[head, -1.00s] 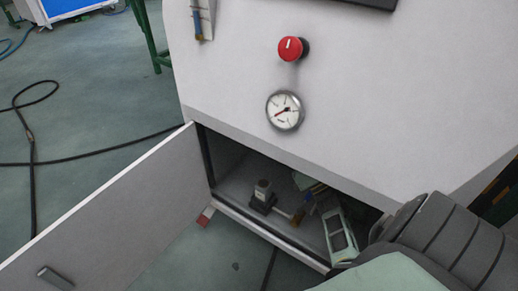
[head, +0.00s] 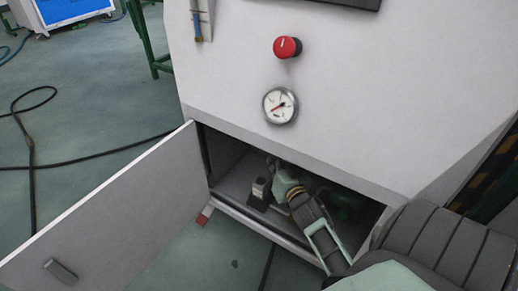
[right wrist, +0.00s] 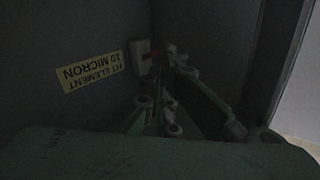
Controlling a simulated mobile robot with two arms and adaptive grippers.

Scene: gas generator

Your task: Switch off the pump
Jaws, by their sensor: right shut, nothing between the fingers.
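A small block-shaped unit (head: 260,188) with a dark base and pale top sits on the floor of the open lower cabinet in the head view. My right arm enters from the lower right, and my right gripper (head: 276,166) is inside the cabinet, just right of and beyond that unit. In the dark right wrist view, my right gripper (right wrist: 174,56) is shut and empty. My left gripper is not in view.
The cabinet door (head: 125,205) stands open to the left. A red knob (head: 287,47) and a pressure gauge (head: 280,105) are on the panel above. A yellow label (right wrist: 91,72) is on the inner wall. The opening's edges are close around my arm.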

